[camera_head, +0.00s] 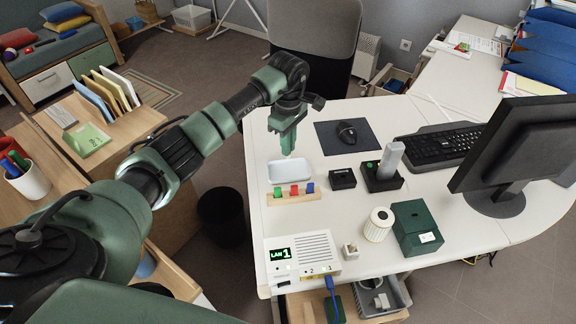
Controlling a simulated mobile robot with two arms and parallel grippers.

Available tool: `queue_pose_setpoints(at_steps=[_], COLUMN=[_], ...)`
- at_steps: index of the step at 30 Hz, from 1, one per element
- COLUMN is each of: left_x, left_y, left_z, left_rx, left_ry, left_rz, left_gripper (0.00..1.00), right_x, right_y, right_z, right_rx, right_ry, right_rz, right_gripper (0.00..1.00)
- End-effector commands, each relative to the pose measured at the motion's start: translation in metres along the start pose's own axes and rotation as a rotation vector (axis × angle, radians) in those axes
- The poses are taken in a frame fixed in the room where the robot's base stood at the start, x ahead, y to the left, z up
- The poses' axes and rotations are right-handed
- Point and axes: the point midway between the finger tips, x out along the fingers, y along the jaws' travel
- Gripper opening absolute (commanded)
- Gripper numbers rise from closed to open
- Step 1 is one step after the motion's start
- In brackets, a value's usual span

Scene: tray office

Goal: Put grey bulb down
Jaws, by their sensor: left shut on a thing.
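My left gripper (287,145) points down just above the white tray (290,171) at the left side of the desk. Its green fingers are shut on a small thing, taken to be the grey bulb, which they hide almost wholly. I cannot make out its shape or whether it touches the tray. My right gripper is not in view.
A wooden rack (294,196) with red, green and blue pieces stands just in front of the tray. To the right are a small black box (342,179), a black base (381,178) with an upright grey piece, and a mouse mat (328,140).

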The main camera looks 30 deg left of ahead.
Motion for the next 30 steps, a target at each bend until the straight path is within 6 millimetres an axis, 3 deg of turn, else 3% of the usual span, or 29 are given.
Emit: queue_pose_setpoints(at_steps=[5,13,30], left_x=[0.013,0.052,0.06], left_y=[0.0,0.0,0.0], left_z=[0.0,0.001,-0.001], left_rx=[0.001,0.0,0.0], left_ry=[-0.001,-0.001,0.001], left_rz=[-0.001,0.0,0.001], left_gripper=[0.0,0.0,0.0], right_x=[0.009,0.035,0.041], right_y=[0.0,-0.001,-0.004], right_z=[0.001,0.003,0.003], right_rx=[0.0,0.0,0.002], right_ry=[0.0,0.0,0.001], right_rz=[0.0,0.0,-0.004], right_gripper=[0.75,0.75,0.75])
